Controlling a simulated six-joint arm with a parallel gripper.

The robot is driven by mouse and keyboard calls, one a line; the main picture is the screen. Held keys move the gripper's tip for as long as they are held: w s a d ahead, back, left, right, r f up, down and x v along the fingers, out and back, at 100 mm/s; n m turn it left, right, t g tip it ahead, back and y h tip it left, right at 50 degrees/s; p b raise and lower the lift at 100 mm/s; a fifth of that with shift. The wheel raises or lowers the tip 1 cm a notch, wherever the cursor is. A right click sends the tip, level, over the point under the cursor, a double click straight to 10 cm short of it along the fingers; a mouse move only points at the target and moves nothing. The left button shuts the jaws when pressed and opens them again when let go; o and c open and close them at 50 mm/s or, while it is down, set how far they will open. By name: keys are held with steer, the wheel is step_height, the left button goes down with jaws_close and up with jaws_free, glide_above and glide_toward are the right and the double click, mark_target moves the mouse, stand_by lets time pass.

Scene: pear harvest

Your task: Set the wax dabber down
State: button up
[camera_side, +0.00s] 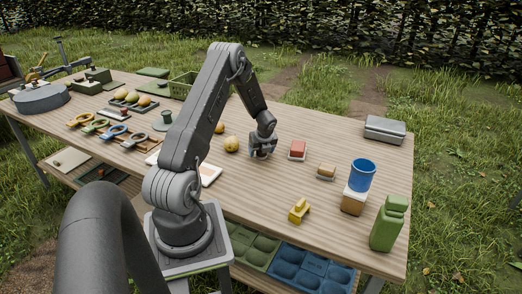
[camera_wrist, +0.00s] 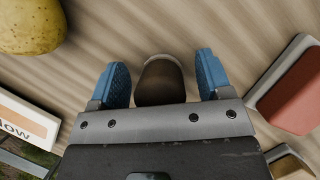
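My gripper (camera_wrist: 162,80) points down low over the middle of the table, shown in the side view (camera_side: 262,152). Its two blue fingers stand apart. Between them is a dark brown, rounded object with a pale rim (camera_wrist: 160,82), which looks like the wax dabber. A narrow gap shows between it and the right finger; the left finger is very close to it. Its lower end is hidden by my gripper's body. In the side view I cannot make the dabber out behind my gripper.
A yellow pear (camera_side: 231,144) lies left of my gripper, also in the wrist view (camera_wrist: 30,22). A red-topped block (camera_side: 298,150) is close on the right, with a tan-topped block (camera_side: 326,171) beyond. A blue cup (camera_side: 362,175) and green bottle (camera_side: 389,223) stand at right.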

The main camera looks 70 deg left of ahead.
steer(key=shift+r, duration=0.1)
steer(key=v, duration=1.2)
steer(key=w+d+r+n+t, duration=0.1)
steer(key=d+r+n, duration=0.3)
steer(key=d+r, duration=0.45)
steer(key=w+d+r+n+t, duration=0.25)
steer(key=d+r, duration=0.25)
steer(key=d, duration=0.6)
steer(key=s+d+r+n+t+h, duration=0.1)
steer(key=s+d+n, duration=0.4)
steer(key=d, duration=0.5)
steer(key=s+d+r+n+t+h, duration=0.1)
steer(key=s+d+r+n+h, duration=0.2)
steer(key=s+d, duration=0.6)
step_height(320, 180, up, 2)
steer(key=d+n, duration=0.2)
steer(key=n, duration=0.1)
steer(key=shift+s, duration=0.15)
